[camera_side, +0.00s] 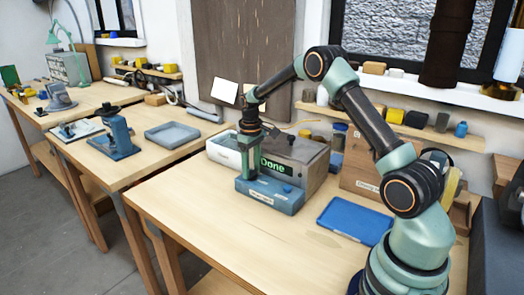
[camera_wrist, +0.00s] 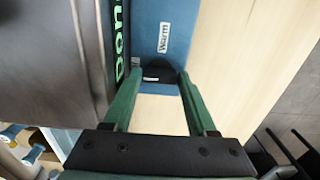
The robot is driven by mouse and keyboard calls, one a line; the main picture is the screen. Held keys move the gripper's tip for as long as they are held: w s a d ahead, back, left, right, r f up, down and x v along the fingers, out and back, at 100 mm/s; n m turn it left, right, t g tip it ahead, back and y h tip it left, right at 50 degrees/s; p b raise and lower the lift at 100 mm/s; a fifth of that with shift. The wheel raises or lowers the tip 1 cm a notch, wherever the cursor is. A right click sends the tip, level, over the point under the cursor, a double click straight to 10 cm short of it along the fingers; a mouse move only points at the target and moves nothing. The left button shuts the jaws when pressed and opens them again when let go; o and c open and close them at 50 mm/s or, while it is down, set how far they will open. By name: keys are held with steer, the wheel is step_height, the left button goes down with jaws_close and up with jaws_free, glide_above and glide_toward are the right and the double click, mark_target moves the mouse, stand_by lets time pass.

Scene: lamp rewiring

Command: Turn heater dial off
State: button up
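The heater is a low blue box (camera_side: 285,199) on the near bench, with a white label on its front. In the wrist view its blue top (camera_wrist: 176,14) carries a label reading "Warm" (camera_wrist: 164,37). A dark rounded dial (camera_wrist: 158,74) sits at the heater's end between my fingertips. My gripper (camera_side: 250,178) points down at the heater's left end and hides the dial in the side view. In the wrist view the green fingers of my gripper (camera_wrist: 160,76) stand apart, one each side of the dial. I cannot tell whether they press on it.
A grey box with a screen reading "Done" (camera_side: 277,165) stands right behind the heater. A blue tray (camera_side: 355,219) lies to the right. A cardboard box (camera_side: 357,177) is behind it. The bench front (camera_side: 215,228) is clear.

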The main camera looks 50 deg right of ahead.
steer(key=o, duration=0.3)
